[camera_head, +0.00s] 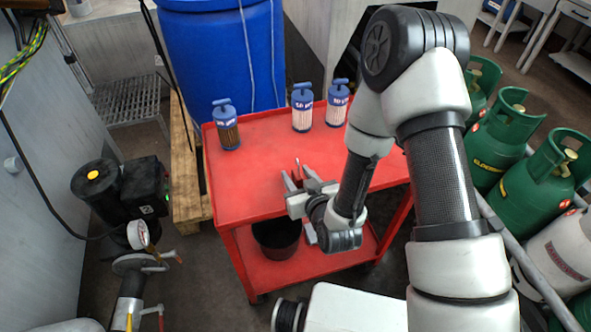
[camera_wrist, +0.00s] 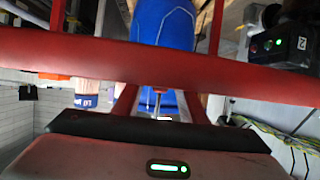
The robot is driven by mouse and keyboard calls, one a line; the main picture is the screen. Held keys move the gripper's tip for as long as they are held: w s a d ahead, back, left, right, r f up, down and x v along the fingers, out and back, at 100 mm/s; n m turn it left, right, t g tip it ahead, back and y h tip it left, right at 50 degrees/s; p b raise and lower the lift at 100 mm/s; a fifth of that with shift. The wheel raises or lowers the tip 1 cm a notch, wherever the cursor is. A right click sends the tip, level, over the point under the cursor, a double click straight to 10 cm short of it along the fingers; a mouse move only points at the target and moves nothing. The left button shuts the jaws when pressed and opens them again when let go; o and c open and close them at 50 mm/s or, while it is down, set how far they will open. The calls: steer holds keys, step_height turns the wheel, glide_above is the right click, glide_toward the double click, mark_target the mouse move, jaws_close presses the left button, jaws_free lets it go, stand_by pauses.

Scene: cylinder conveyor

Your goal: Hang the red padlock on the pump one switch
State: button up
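My gripper (camera_head: 298,178) is over the left half of the red cart's top. Its two fingers show as short grey prongs with a small gap between them. A thin upright shape with a reddish tint shows at the fingertips; I cannot tell whether it is the red padlock. In the wrist view a thin metal piece (camera_wrist: 158,100) shows in the middle, beyond the gripper body. No padlock can be clearly made out. A black switch box (camera_head: 150,186) with a green light is on the pump at the left, apart from my gripper. A black box with green and red spots (camera_wrist: 285,44) shows in the wrist view.
The red cart (camera_head: 262,160) carries several blue-capped filter cartridges (camera_head: 228,124) along its back edge. A blue barrel (camera_head: 220,50) stands behind. A pressure gauge (camera_head: 138,234) and pipes stand at lower left. Green gas bottles (camera_head: 500,125) stand at right.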

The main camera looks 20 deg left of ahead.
steer(key=c, duration=0.9)
jaws_close()
steer(key=shift+r, duration=0.15)
